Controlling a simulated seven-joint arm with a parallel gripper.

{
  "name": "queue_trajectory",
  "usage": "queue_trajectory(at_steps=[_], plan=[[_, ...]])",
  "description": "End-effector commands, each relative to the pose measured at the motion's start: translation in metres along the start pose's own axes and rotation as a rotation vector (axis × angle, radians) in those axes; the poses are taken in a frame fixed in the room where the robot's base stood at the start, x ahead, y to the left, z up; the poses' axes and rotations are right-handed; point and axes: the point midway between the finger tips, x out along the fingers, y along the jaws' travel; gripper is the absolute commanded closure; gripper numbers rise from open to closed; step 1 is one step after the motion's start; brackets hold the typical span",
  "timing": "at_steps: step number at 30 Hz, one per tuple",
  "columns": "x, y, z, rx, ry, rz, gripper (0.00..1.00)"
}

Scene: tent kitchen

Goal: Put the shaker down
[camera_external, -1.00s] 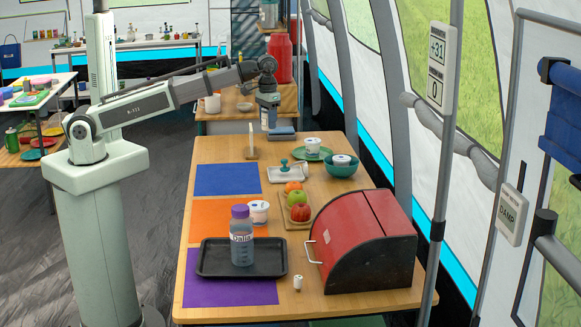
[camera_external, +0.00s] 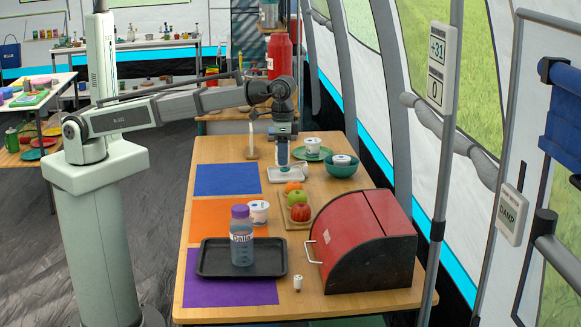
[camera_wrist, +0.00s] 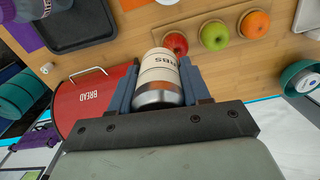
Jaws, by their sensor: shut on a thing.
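The shaker (camera_wrist: 159,80) shows in the wrist view as a cream cylinder with a metal end and dark letters, partly readable as "RBS". My gripper (camera_wrist: 160,75) is shut on it, with a blue finger on each side. In the external view my gripper (camera_external: 283,155) is above the far part of the wooden table, near the white tray. A small white shaker-like object (camera_external: 298,283) stands on the table in front of the red bread bin (camera_external: 365,240).
A dark tray (camera_external: 212,272) holds a purple-capped bottle (camera_external: 241,238). Blue (camera_external: 226,180), orange (camera_external: 210,222) and purple (camera_external: 230,292) mats lie at the left. Apples (camera_external: 299,204) sit on a board. A white tray (camera_external: 275,174) and teal bowl (camera_external: 340,170) stand farther back. The blue mat is bare.

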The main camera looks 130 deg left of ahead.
Motion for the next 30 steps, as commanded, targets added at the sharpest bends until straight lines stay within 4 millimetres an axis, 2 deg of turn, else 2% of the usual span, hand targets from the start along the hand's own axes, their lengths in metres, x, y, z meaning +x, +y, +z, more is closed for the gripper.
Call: queue_trajectory(at_steps=[1,8,14,24,30], plan=[[0.000,0.022,0.000,0.034,0.000,0.000,0.86],[0.000,0.108,0.015,0.174,0.000,0.000,0.86],[0.001,0.182,0.035,0.296,0.001,0.000,0.86],[0.002,0.305,0.088,0.500,0.000,0.000,0.86],[0.003,0.359,0.120,0.596,0.000,0.000,0.86]])
